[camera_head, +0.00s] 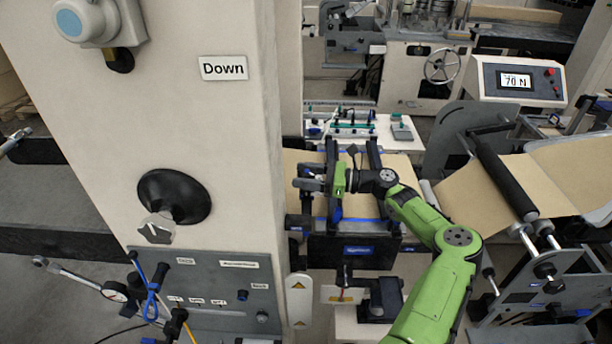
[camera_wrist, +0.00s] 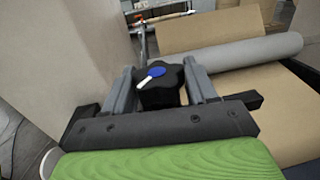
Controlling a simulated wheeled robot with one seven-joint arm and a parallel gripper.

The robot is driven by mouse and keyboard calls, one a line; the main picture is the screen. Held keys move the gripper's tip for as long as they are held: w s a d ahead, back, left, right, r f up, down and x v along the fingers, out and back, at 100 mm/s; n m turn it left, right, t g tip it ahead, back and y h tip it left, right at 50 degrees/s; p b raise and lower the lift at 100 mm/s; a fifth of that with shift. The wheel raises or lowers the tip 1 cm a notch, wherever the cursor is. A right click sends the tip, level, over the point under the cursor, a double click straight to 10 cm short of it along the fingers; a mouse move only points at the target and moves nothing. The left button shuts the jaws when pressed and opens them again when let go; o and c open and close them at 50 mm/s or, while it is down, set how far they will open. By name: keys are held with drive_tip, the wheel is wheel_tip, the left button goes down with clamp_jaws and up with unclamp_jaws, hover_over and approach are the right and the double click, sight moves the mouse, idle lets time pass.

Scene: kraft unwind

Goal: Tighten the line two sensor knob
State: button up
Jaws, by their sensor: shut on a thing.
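In the wrist view a black lobed knob (camera_wrist: 160,88) with a blue and white mark on top sits between the two grey fingers of my gripper (camera_wrist: 160,80). The fingers are shut on the knob's sides. In the head view my green arm reaches in from the lower right, and my gripper (camera_head: 325,178) is at the dark frame over the brown paper web. The knob is too small to make out in the head view. Whether it is the line two knob cannot be read from a label.
A beige column with a "Down" sign (camera_head: 223,68) and a grey tool panel (camera_head: 205,290) stands left of my arm. A display reading 70 N (camera_head: 515,80) stands at the upper right. A roller (camera_head: 503,178) with brown paper is right of my arm. A grey roll (camera_wrist: 250,52) lies beyond the knob.

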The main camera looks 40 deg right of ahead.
drive_tip(key=o, duration=0.6)
drive_tip(key=shift+a+f, duration=0.1)
drive_tip(key=shift+f, duration=0.25)
drive_tip(key=o, duration=0.3)
drive_tip(key=shift+w+r, duration=0.1)
drive_tip(key=b+v, duration=0.2)
drive_tip(key=v, duration=1.3)
drive_tip(key=shift+s+d+b, duration=0.3)
drive_tip(key=shift+b, duration=0.05)
drive_tip(key=shift+o, duration=0.4)
drive_tip(key=shift+r, duration=0.1)
